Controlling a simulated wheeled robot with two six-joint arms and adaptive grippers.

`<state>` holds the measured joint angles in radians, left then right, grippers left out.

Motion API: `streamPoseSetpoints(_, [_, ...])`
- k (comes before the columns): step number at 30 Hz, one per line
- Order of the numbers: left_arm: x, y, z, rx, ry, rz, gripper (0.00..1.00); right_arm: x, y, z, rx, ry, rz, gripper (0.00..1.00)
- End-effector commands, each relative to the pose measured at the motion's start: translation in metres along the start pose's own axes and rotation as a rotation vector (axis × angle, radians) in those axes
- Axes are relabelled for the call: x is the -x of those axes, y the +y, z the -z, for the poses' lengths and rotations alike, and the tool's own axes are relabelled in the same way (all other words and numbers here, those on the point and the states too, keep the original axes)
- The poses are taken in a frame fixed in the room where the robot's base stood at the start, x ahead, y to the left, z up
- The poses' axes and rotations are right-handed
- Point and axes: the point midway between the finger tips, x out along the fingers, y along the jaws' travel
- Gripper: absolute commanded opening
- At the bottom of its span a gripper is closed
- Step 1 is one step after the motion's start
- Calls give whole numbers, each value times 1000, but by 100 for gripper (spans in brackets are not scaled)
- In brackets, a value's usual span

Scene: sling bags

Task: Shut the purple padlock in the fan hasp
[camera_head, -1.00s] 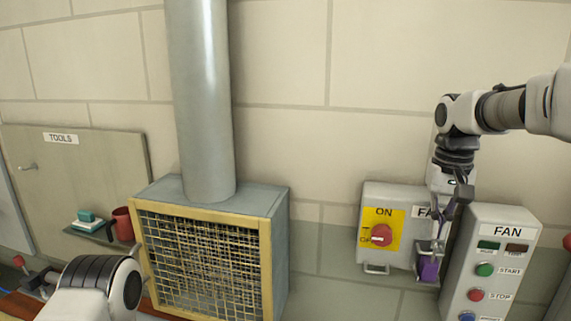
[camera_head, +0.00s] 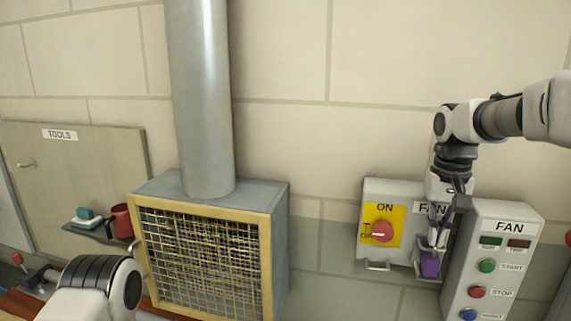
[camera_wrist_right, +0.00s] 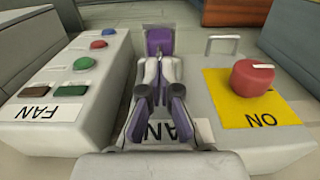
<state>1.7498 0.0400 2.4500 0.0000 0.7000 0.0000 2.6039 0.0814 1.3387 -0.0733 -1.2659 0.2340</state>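The purple padlock (camera_head: 430,264) is at the lower right edge of the grey fan switch box (camera_head: 370,250), where the hasp is. It also shows in the right wrist view (camera_wrist_right: 160,40), just beyond my fingertips. My right gripper (camera_head: 437,240) points down in front of the box, its fingers (camera_wrist_right: 160,70) close together and shut at the near end of the padlock. The fingers hide the shackle and most of the hasp, so I cannot tell whether the shackle is closed. My left gripper is out of view; only part of my left arm shows at lower left.
The fan button box (camera_head: 500,240) stands close to the right of the padlock. The red switch knob (camera_head: 382,231) is to its left. A caged grey fan housing (camera_head: 282,240) and a tool board (camera_head: 100,160) are farther left. Bare wall lies between housing and switch box.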

Motion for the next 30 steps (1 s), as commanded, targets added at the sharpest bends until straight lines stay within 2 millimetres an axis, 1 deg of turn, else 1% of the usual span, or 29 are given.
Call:
streamPoseSetpoints(3, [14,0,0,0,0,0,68,15,0,0,0,1,0,0])
streamPoseSetpoints(7, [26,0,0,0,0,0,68,28,0,0,0,2,0,0])
streamPoseSetpoints(10, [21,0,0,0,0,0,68,33,0,1,0,3,0,0])
streamPoseSetpoints(21, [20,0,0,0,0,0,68,66,0,0,0,3,0,0])
streamPoseSetpoints(24, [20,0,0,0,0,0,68,70,0,0,0,1,0,0])
streamPoseSetpoints(30, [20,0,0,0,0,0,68,70,0,0,0,1,0,0])
